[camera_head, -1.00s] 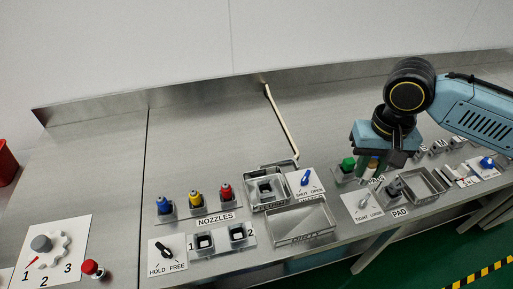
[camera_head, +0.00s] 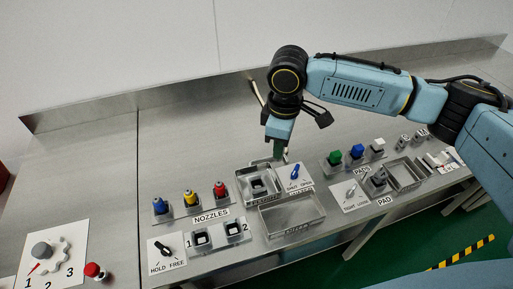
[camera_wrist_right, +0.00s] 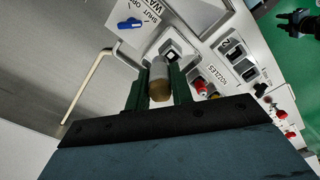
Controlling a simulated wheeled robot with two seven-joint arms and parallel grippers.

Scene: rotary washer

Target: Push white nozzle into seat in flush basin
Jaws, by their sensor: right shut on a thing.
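My right gripper (camera_head: 279,152) points down just behind the flush basin (camera_head: 240,186), above the table. In the right wrist view its two green fingers (camera_wrist_right: 158,88) are shut on the white nozzle (camera_wrist_right: 158,74), a pale cylinder with a brownish near end. The nozzle does not show clearly in the head view. The seat (camera_head: 259,187) is a dark square socket inside the flush basin. It also shows in the right wrist view (camera_wrist_right: 173,56), just beyond the nozzle's far end. I cannot tell whether they touch; the nozzle appears apart from the seat. My left gripper is not in view.
A bent pipe (camera_wrist_right: 88,88) runs to the flush basin. A shut/open switch (camera_head: 294,172) sits right of it, and an empty tray (camera_head: 292,218) in front. Blue, yellow and red nozzles (camera_head: 220,189) stand to the left. Pads (camera_head: 357,152) stand to the right.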

